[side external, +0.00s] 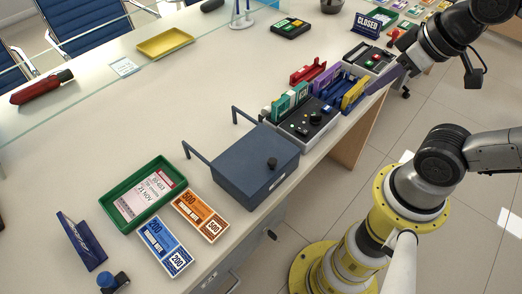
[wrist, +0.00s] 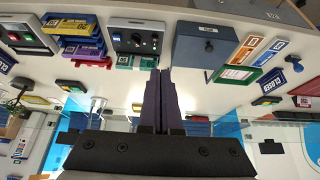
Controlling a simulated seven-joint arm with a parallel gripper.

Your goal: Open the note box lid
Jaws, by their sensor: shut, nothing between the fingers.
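The note box (side external: 240,182) is a dark blue-grey box near the counter's front edge in the side view, and its lid (side external: 250,150) lies closed. A black knob (side external: 272,163) stands on the lid, and two thin bent bars rise at the box's back. In the wrist view the note box (wrist: 200,60) is right of the fingertips, with its knob (wrist: 209,47) visible. My gripper (side external: 371,91) is at the upper right in the side view, well away from the box. Its dark purple fingers also show in the wrist view (wrist: 161,72), shut and empty.
A control panel (side external: 318,117) and colored note racks (side external: 353,95) stand between my gripper and the box. A green tray (side external: 113,207), an orange note bundle (side external: 200,215) and a blue one (side external: 165,247) lie left of the box.

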